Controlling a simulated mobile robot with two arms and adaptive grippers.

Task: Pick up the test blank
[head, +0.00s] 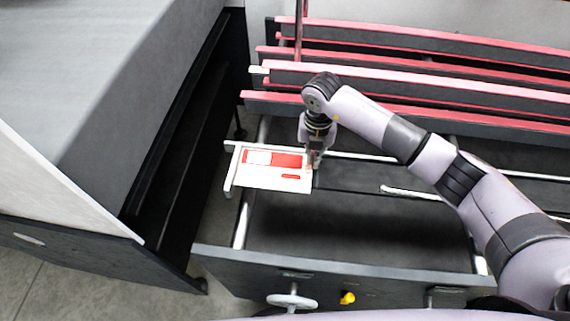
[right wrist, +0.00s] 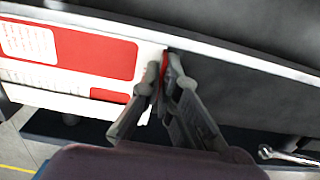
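The test blank (head: 262,182) is a flat white sheet with a large red-and-white panel and a small red mark. In the head view it lies at the left end of the machine's rails. It also shows in the right wrist view (right wrist: 70,98). My right gripper (head: 312,163) is at the blank's right edge. In the right wrist view its fingers (right wrist: 162,75) converge closely at that edge and look shut on it. Whether the blank is lifted off its support is hard to tell. My left gripper is in neither view.
Long red-topped bars (head: 420,75) run across behind the blank. A dark front panel (head: 370,278) carries a handwheel (head: 292,301) and a yellow knob (head: 347,298). A large grey cabinet (head: 110,90) stands at left. Open space lies between the rails in front.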

